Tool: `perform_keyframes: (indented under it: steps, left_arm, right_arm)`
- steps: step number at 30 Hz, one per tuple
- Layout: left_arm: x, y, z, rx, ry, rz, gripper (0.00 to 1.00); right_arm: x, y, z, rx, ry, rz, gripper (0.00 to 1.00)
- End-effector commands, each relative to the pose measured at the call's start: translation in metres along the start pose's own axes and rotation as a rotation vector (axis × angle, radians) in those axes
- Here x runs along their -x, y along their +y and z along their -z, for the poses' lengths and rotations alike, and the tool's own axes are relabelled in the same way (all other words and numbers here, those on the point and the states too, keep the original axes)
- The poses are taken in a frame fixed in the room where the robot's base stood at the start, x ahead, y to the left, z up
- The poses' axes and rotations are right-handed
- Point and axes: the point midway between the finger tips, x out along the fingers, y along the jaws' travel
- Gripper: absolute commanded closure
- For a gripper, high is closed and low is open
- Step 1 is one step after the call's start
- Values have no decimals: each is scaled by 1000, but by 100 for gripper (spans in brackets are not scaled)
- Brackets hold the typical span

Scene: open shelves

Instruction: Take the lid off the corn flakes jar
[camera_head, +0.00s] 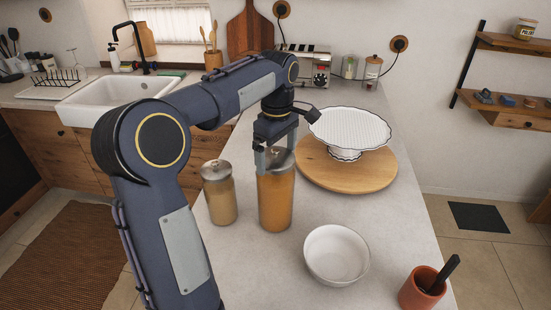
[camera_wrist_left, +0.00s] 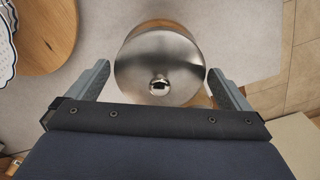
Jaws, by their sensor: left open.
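The corn flakes jar (camera_head: 275,203) is a tall clear jar with orange-brown contents, upright on the counter. Its round metal lid (camera_wrist_left: 158,66) with a small knob is on top. My left gripper (camera_head: 274,160) points down over this jar. In the left wrist view its open fingers (camera_wrist_left: 158,82) are on either side of the lid, with the knob between them. My right gripper is not in view.
A shorter jar (camera_head: 221,200) with a metal lid stands just left. A white cake stand (camera_head: 347,130) sits on a round wooden board (camera_head: 375,178) behind right. A white bowl (camera_head: 336,254) and a terracotta pot (camera_head: 421,289) stand in front right. The pale counter (camera_head: 265,265) has free room in front.

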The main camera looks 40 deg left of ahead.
Motion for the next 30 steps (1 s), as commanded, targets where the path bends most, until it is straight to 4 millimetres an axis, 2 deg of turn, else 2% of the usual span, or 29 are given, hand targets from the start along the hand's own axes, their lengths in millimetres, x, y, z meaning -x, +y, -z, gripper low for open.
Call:
perform_keyframes:
  steps: [3, 11, 23, 28, 30]
  left_arm:
    - [0, 0, 0, 0, 0, 0, 0]
    - [0, 0, 0, 0, 0, 0, 33]
    - [8, 0, 0, 0, 0, -1, 33]
    - [32, 1, 0, -2, 1, -6, 33]
    - [44, -10, -3, -1, 2, -6, 33]
  right_arm:
    - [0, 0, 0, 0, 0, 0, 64]
    - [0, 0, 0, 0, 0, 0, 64]
    - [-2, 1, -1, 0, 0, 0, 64]
    - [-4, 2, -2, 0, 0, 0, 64]
    - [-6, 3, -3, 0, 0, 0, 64]
